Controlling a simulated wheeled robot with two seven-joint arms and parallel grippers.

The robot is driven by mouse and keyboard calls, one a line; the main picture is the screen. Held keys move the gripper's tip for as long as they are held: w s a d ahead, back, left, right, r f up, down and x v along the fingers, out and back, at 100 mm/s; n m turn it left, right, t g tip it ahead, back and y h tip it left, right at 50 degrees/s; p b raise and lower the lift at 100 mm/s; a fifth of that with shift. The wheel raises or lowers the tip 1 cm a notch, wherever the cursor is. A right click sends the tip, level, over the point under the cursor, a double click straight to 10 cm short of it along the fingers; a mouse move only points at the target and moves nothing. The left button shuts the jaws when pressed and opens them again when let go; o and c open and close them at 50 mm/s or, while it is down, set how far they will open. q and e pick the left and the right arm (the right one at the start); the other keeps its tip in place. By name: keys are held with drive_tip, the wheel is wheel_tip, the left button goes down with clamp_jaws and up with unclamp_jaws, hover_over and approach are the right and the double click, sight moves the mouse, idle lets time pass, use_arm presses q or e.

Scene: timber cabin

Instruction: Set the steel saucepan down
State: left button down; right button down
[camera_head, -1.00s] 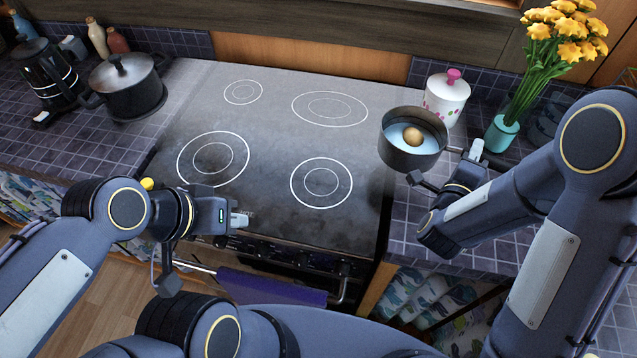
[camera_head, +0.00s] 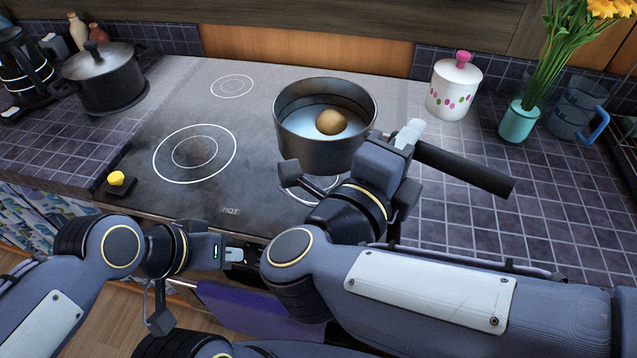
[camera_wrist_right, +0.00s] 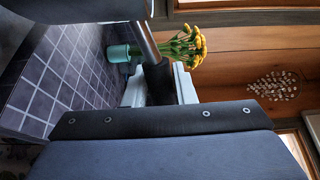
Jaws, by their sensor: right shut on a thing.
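The steel saucepan (camera_head: 291,142) holds pale liquid and a brown egg (camera_head: 332,122). It is upright over the right side of the black cooktop (camera_head: 140,209), covering much of the ring marks there. I cannot tell whether its base touches the glass. My right gripper (camera_head: 408,137) is shut on the saucepan's handle (camera_head: 465,170), which sticks out to the right. The wrist view shows the handle (camera_wrist_right: 158,82) between the pale fingers. My left gripper (camera_head: 236,256) is at the cooktop's front edge, away from the pan; its jaw opening is unclear.
A lidded black pot (camera_head: 105,85) stands on the left counter. A white dotted jar (camera_head: 453,92), a teal vase (camera_head: 519,122) of yellow flowers and a blue-handled glass jug (camera_head: 577,108) stand at the right rear. The left cooking rings are clear. "HOT" shows near the front edge.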

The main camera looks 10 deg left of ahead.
drive_tip(key=s+a+f+y+b, duration=0.1)
drive_tip(key=s+a+y+b, duration=0.1)
drive_tip(key=s, duration=0.5)
drive_tip(key=shift+n+t, duration=0.3)
drive_tip(key=shift+n, duration=0.1)
drive_tip(key=shift+w+d+f+b, duration=0.1)
drive_tip(key=shift+w+f+b, duration=0.35)
drive_tip(key=shift+w+f, duration=3)
drive_tip(key=shift+w+f+b, duration=0.4)
drive_tip(key=shift+w+f, duration=2.75)
drive_tip(key=shift+w, duration=0.5)
drive_tip(key=shift+f, duration=0.2)
drive_tip(key=c, duration=1.6)
unclamp_jaws()
drive_tip(key=shift+f, duration=0.1)
drive_tip(key=o, duration=0.4)
